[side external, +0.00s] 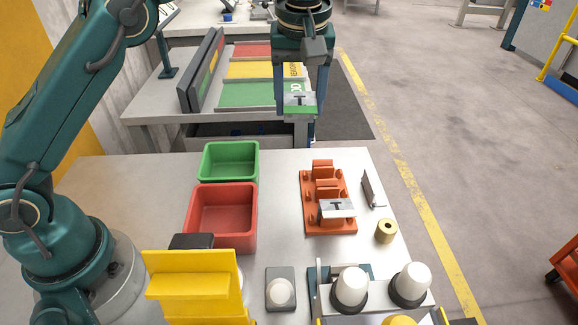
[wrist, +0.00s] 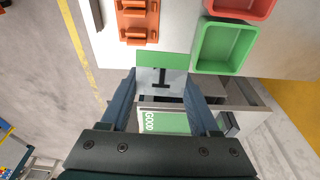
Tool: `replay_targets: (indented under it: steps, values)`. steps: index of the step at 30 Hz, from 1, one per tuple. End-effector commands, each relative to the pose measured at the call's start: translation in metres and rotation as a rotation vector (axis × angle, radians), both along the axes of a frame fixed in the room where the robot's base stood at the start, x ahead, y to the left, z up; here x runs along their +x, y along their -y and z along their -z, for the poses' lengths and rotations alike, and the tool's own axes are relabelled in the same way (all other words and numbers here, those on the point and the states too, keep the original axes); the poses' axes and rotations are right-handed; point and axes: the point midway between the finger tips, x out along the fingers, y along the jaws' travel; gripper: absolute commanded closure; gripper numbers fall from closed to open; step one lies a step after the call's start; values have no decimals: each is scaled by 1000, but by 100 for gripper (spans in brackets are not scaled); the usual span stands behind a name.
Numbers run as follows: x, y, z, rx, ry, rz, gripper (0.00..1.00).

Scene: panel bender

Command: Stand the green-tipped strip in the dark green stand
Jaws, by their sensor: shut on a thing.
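The green-tipped strip (side external: 300,103) is a small grey plate with a black mark and a green end. It is held between the fingers of my gripper (side external: 300,98), in the air beyond the work table's far edge. In the wrist view the strip (wrist: 162,76) lies between both fingers (wrist: 162,92), its green end pointing away from the palm. A dark green piece (side external: 357,271) shows partly behind the white cones at the table's front; I cannot tell surely whether it is the stand.
An orange rack (side external: 312,227) holds a grey marked plate (side external: 338,209). Left of it are a green bin (side external: 231,178) and a red bin (side external: 222,238). A small upright plate (side external: 368,189) and a brass cylinder (side external: 386,231) stand at right. A yellow block (side external: 192,285) and white cones (side external: 350,286) crowd the front.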

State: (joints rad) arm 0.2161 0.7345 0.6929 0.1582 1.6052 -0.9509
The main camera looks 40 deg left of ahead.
Motion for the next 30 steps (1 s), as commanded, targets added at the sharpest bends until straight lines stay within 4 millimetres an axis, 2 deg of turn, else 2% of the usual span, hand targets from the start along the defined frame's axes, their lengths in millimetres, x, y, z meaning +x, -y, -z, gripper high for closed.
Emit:
replay_targets:
  steps: [1, 6, 12, 24, 30]
  values:
    - [-5, -18, -14, -4, 2, 22, 62]
    - [-28, -54, -38, -7, -8, 165, 62]
    - [-53, -75, -49, -9, -8, 330, 62]
    - [-87, -85, -47, -8, -6, 510, 62]
    - [-76, -69, -43, -23, -19, 391, 62]
